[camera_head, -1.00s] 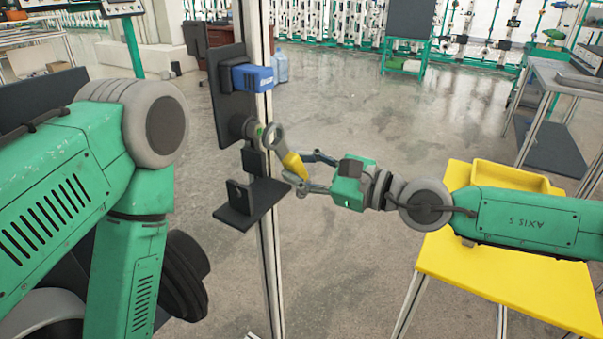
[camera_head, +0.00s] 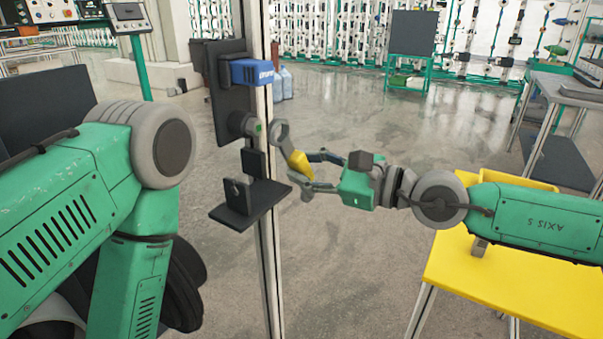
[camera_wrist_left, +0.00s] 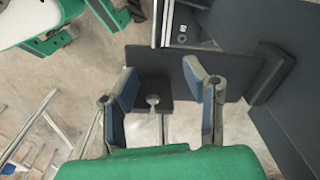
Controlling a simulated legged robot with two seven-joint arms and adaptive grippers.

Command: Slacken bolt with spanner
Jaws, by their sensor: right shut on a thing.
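The spanner (camera_head: 280,132) has a grey ring end and a yellow grip section. My right gripper (camera_head: 304,170) is shut on its yellow part, with the ring pointing up and left. The bolt (camera_head: 257,127) shows as a small green-marked end on a grey round fitting, on the dark plate (camera_head: 226,110) fixed to the upright post. The ring appears just right of the bolt, with a small gap between them. My left gripper (camera_wrist_left: 160,78) is open and empty in the left wrist view; in the head view only its arm shows.
A blue device (camera_head: 251,72) sits above the bolt, and a dark bracket shelf (camera_head: 250,205) sticks out below it. The pale post (camera_head: 268,255) runs to the floor. A yellow table (camera_head: 500,290) stands at right under my right arm. Open floor lies behind.

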